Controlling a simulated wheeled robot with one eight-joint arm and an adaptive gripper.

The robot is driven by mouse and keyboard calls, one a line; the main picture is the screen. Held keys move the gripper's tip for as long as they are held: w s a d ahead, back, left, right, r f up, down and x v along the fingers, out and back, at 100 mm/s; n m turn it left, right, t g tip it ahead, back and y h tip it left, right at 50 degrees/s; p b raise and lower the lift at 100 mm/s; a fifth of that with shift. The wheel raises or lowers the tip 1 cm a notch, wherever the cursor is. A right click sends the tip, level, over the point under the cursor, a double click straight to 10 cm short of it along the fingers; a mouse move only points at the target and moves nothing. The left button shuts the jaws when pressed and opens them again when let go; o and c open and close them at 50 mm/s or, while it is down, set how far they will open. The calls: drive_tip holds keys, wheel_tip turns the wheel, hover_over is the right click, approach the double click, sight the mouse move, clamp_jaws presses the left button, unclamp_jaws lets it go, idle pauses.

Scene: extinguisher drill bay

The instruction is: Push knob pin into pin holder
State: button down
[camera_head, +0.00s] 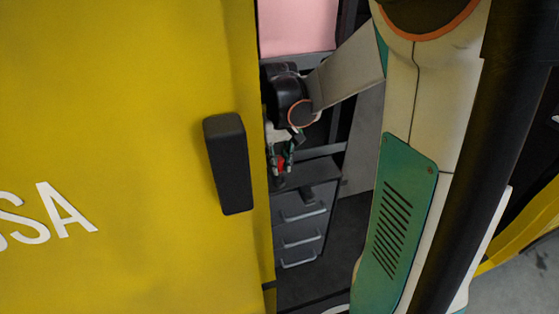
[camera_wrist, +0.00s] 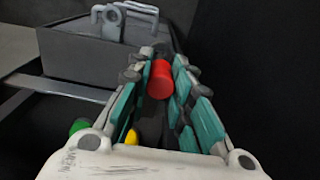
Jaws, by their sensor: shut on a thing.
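A red cylindrical knob (camera_wrist: 160,79), which looks like the knob pin, sits between the fingers of my gripper (camera_wrist: 163,60) in the wrist view. The fingers are shut on it. Its pin end is hidden. In the head view my gripper (camera_head: 282,160) is small, behind the yellow panel's edge and above a grey drawer unit, with a bit of red between its fingers. A grey bracket with a round hole (camera_wrist: 112,16) stands on a grey box at the upper left of the wrist view. I cannot tell whether it is the pin holder.
A yellow panel (camera_head: 120,110) with a black handle (camera_head: 229,165) fills the left of the head view. The grey drawer unit (camera_head: 303,212) stands below my gripper. Green (camera_wrist: 78,126) and yellow (camera_wrist: 131,137) round pieces show low in the wrist view. The opening is narrow.

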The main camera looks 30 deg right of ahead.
sight(279, 172)
drive_tip(key=shift+f+b, duration=1.9)
drive_tip(key=shift+f, duration=0.45)
idle(0.3)
drive_tip(key=c, duration=1.4)
unclamp_jaws()
drive_tip(key=shift+o, duration=0.2)
drive_tip(key=shift+r, duration=0.1)
wheel_tip(279, 172, up, 12)
